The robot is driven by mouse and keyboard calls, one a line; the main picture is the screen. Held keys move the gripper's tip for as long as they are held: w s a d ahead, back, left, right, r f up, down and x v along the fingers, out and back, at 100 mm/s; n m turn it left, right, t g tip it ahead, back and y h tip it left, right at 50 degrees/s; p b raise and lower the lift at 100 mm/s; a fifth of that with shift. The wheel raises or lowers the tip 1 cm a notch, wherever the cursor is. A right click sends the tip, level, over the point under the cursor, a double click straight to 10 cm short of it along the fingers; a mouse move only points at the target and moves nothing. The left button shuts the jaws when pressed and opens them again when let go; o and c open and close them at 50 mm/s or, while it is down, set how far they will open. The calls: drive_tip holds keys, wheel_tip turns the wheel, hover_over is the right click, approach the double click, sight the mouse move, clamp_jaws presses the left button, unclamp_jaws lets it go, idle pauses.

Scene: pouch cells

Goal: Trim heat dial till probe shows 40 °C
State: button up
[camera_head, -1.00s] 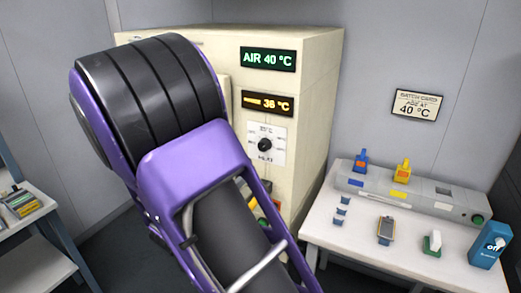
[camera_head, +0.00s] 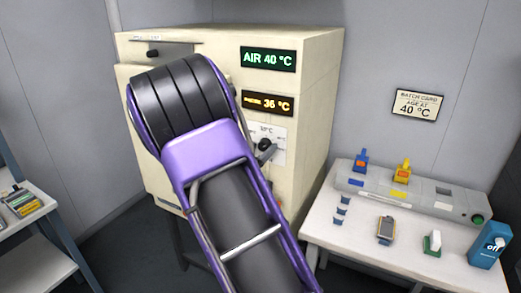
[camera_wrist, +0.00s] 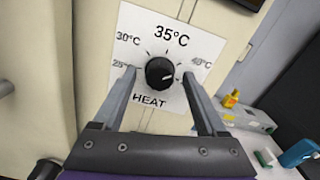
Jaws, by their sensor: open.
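The heat dial (camera_wrist: 160,72) is a black knob on a white plate (camera_wrist: 136,20) marked 25, 30, 35 and 40 °C on the oven front. Its white pointer mark lies toward the right, though its exact setting is hard to read. My gripper (camera_wrist: 158,82) is open, with one finger on either side of the knob; I cannot tell whether they touch it. In the head view the dial (camera_head: 264,146) is partly covered by my gripper. The amber probe display (camera_head: 267,104) reads 36 °C. The green air display (camera_head: 268,59) reads AIR 40 °C.
The cream oven (camera_head: 310,110) stands against the wall. A batch card (camera_head: 418,104) says age at 40 °C. On the right, a white table (camera_head: 340,240) bears a grey fixture (camera_head: 440,203), a small device (camera_head: 385,230) and a blue box marked off (camera_head: 489,245).

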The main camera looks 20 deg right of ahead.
clamp_jaws()
drive_tip(key=shift+f+m+b, duration=0.1)
drive_tip(key=shift+m+b, duration=0.2)
drive_tip(key=shift+b, duration=0.1)
drive_tip(key=shift+f+m+b, duration=0.1)
drive_tip(key=shift+m+b, duration=0.4)
drive_tip(key=shift+b, duration=0.25)
drive_tip(key=m+b, duration=0.2)
drive_tip(key=b, duration=0.1)
drive_tip(key=shift+f, duration=0.1)
drive_tip(key=m+b, duration=0.3)
drive_tip(key=b, duration=0.1)
drive_tip(key=shift+r+m+b, duration=0.25)
drive_tip(key=shift+m+b, duration=0.45)
drive_tip(key=shift+b, duration=0.25)
